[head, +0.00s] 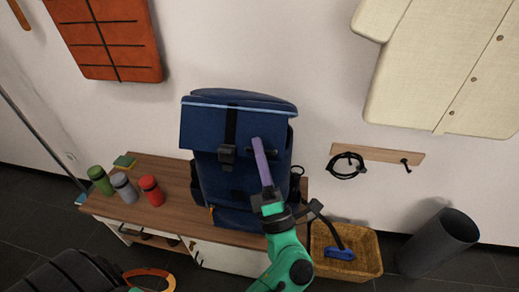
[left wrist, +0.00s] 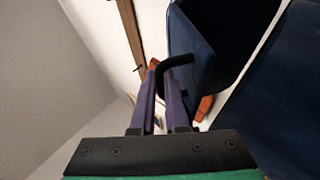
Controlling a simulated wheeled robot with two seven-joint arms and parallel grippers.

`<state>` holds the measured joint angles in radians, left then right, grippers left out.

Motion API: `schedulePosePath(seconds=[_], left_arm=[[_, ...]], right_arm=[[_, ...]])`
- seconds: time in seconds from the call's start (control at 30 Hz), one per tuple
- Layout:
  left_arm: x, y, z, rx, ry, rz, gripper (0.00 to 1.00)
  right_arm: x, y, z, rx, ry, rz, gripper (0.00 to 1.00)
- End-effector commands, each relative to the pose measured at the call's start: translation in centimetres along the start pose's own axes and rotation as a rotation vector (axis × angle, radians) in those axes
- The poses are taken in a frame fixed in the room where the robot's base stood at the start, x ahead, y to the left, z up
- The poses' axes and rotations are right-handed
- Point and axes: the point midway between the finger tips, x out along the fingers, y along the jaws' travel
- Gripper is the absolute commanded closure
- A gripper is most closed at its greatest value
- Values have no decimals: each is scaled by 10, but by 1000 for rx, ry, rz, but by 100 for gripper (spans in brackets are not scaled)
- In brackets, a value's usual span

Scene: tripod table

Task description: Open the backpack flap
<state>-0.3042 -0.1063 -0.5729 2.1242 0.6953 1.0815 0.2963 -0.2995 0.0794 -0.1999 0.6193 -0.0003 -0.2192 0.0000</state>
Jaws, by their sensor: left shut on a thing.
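The dark blue backpack (head: 225,190) stands upright on the wooden bench, against the wall. Its front flap (head: 205,125) hangs over the upper front, with a pale stripe along the top and a black strap and buckle (head: 227,154) down the middle. My left gripper (head: 257,142) reaches up from below to the right part of the flap. In the left wrist view its purple fingers (left wrist: 158,68) are shut on a bent black handle (left wrist: 180,62) beside a blue panel (left wrist: 208,45). The exact contact is partly hidden. My right gripper is not in view.
Green, grey and red bottles (head: 151,191) stand on the bench (head: 175,216) left of the backpack. A wicker basket (head: 365,258) and a dark bin (head: 440,243) stand to the right. A wooden hook rail (head: 385,154) with a black cable is on the wall.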

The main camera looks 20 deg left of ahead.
Motion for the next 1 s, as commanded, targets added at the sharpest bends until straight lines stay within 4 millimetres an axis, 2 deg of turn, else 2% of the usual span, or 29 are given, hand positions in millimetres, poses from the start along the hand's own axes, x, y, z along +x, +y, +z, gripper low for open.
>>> schedulePosePath(seconds=[0.2,0.23,0.27,0.63,0.77,1.0], left_arm=[[0,0,0,0,0,0,100],[0,0,0,0,0,0,77],[0,0,0,0,0,0,75],[-5,-1,0,0,-2,-1,75],[-23,-3,0,2,-3,-4,75],[-79,-4,0,1,-4,-5,75]], right_arm=[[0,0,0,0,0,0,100],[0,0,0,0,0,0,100],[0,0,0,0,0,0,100],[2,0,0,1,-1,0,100],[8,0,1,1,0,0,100],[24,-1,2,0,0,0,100]])
